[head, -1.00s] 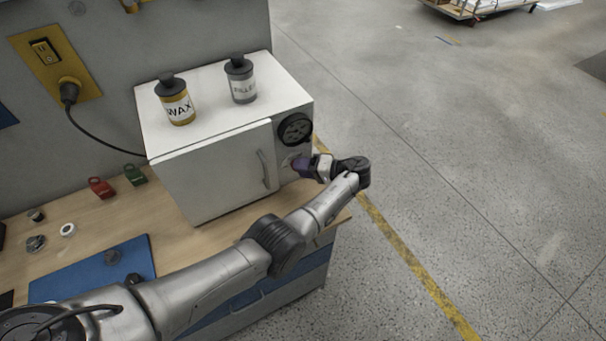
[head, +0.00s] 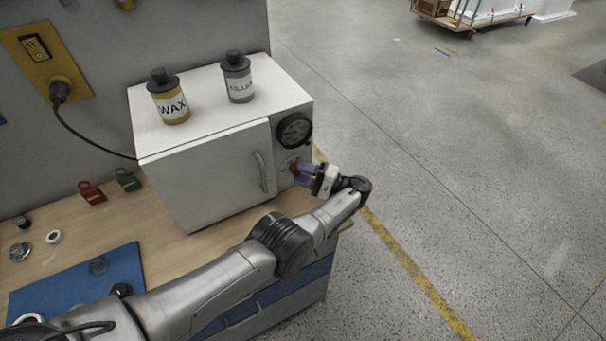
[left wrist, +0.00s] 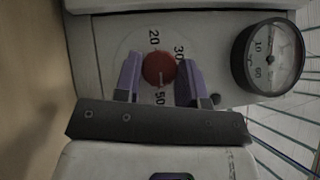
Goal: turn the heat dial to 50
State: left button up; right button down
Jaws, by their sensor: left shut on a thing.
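The heat dial (left wrist: 158,69) is a round red knob on the white oven's front panel. The numbers 20, 30 and 50 show around it in the left wrist view. A small pale mark on its lower part seems to face the 50, too small to be sure. My left gripper (left wrist: 159,66) has one purple finger on each side of the dial and is shut on it. In the head view, my left gripper (head: 300,170) is at the panel below the gauge, with a bit of red by the fingertips. My right gripper is not in view.
The white oven (head: 205,165) stands on a wooden bench, its handled door closed. A black round gauge (head: 294,130) sits above the dial. The wax bottle (head: 170,104) and filler bottle (head: 239,83) stand on top.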

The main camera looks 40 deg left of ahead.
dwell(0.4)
pick_arm(q)
jog(key=o, duration=0.9)
jog(key=shift+w+d+f+b, duration=0.2)
jog(key=shift+d+f+b, duration=0.15)
jog(key=shift+b, duration=0.25)
jog(key=b+v, duration=0.7)
jog(key=b, duration=0.4)
jog(key=shift+d+f, duration=0.25)
jog(key=shift+d, duration=0.05)
jog(key=shift+r+b+v, duration=0.2)
jog(key=shift+b+v, duration=1.1)
jog(key=shift+b, duration=1.85)
jog(key=shift+r+b+v, duration=0.2)
jog(key=shift+b+v, duration=1.15)
jog(key=shift+b, duration=1.75)
jog(key=shift+w, duration=0.1)
